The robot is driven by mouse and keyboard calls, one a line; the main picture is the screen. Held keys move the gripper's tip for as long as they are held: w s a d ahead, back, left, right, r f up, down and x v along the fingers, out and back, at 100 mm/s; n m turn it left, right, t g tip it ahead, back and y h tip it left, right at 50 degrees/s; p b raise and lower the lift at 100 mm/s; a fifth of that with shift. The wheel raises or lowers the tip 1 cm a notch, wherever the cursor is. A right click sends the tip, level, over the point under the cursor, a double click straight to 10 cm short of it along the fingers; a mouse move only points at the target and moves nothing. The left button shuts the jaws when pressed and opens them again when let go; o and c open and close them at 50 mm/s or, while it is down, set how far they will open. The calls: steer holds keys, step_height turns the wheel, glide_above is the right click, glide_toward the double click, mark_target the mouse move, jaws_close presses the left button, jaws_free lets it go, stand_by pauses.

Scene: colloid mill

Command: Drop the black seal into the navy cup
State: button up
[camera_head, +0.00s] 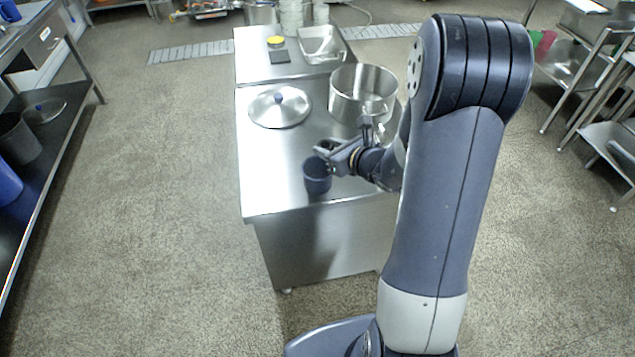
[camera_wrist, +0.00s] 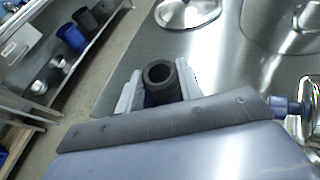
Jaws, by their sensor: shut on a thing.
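The navy cup (camera_head: 317,180) stands upright near the front edge of the steel table in the head view. My gripper (camera_head: 330,149) is just above the cup's rim, a little to its right. In the wrist view my gripper (camera_wrist: 158,88) is shut on the black seal (camera_wrist: 160,75), a dark ring-like tube with its open end facing the camera. The pale fingers press on its left and right sides. A bit of dark blue shows below the seal there, likely the cup, but mostly hidden. I cannot tell whether the seal is inside the cup's rim.
A steel pot (camera_head: 362,92) stands behind my gripper, close to the arm. A metal tray (camera_head: 321,44) sits farther back. The table (camera_head: 270,165) is clear left of the cup.

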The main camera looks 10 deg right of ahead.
steer(key=shift+f, duration=0.55)
steer(key=shift+r, duration=0.1)
steer(key=o, duration=1)
steer(key=shift+o, duration=0.2)
steer(key=v, duration=1)
steer(key=shift+s+d, duration=0.2)
steer(key=shift+s, duration=0.15)
